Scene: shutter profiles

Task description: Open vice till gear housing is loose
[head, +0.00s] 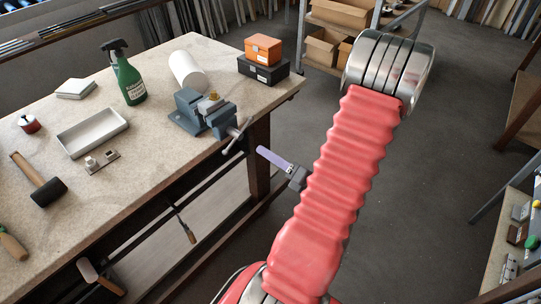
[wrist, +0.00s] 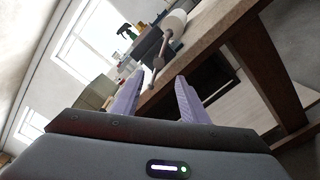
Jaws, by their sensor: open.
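The blue-grey vice (head: 190,120) is mounted at the right edge of the workbench. A small brass-coloured piece, seemingly the gear housing (head: 213,97), sits between its jaws. The vice's handle bar (head: 236,138) slants out past the bench's edge; it also shows in the wrist view (wrist: 161,55), beyond my fingers. My gripper (head: 264,153) has purple fingers and is in the air to the right of the handle, apart from it. In the wrist view my gripper (wrist: 158,82) is open with nothing between its fingers. I cannot make out the gear housing there.
On the workbench (head: 150,150) are a white roll (head: 186,70) behind the vice, orange (head: 263,50) and black (head: 263,71) boxes to its right, a green spray bottle (head: 128,80), a tray (head: 92,131) and a mallet (head: 40,182). The floor beside the bench is clear.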

